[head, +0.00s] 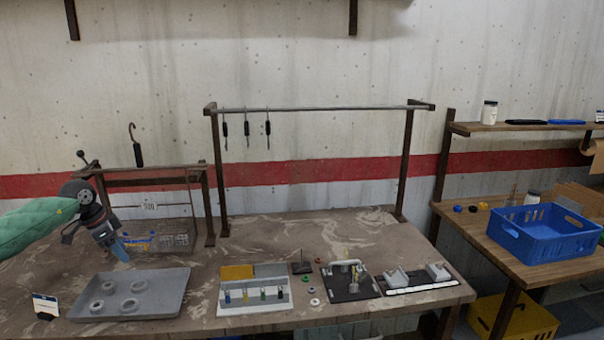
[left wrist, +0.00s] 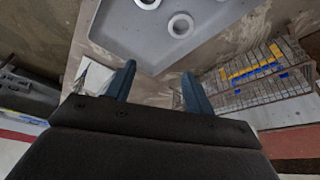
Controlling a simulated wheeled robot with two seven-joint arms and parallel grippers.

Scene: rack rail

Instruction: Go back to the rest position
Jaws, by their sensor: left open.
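My left gripper (head: 122,255) is on the left of the workbench, just behind the grey tray (head: 165,280), pointing down. In the left wrist view its two blue fingers (left wrist: 158,88) are apart with nothing between them. The grey tray also shows at the top of the left wrist view (left wrist: 215,40), with grey rings in it. My right gripper is in neither view.
A rack rail (head: 320,108) stands at the back with several dark hooks hanging at its left. A wire rack (head: 175,238) is close behind the gripper. Fixtures (head: 255,298) stand right of the tray. A blue crate (head: 545,245) is on the side table.

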